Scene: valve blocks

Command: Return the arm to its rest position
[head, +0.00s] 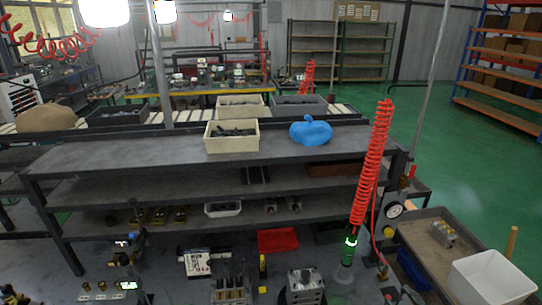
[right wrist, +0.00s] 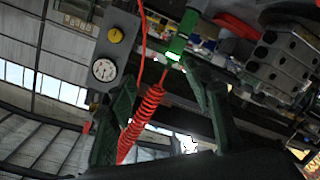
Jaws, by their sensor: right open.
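My right gripper (head: 400,294) shows only in part, as dark shapes at the bottom edge of the head view, right of the green hanging tool. In the right wrist view its two dark fingers (right wrist: 160,80) stand wide apart with nothing held between them. A silver valve block (head: 305,284) sits on the bench left of it; a grey block with round holes (right wrist: 290,60) shows at the upper right of the wrist view. Another metal block (head: 443,234) lies in the tray at the right. I cannot make out my left gripper in the head view.
A green tool (head: 348,250) hangs on a red coiled hose (head: 372,160) close to my right gripper. A gauge (head: 393,211) is beside it. A white bin (head: 490,277) stands at the right. A red tray (head: 277,240) and dark shelves (head: 110,160) are ahead.

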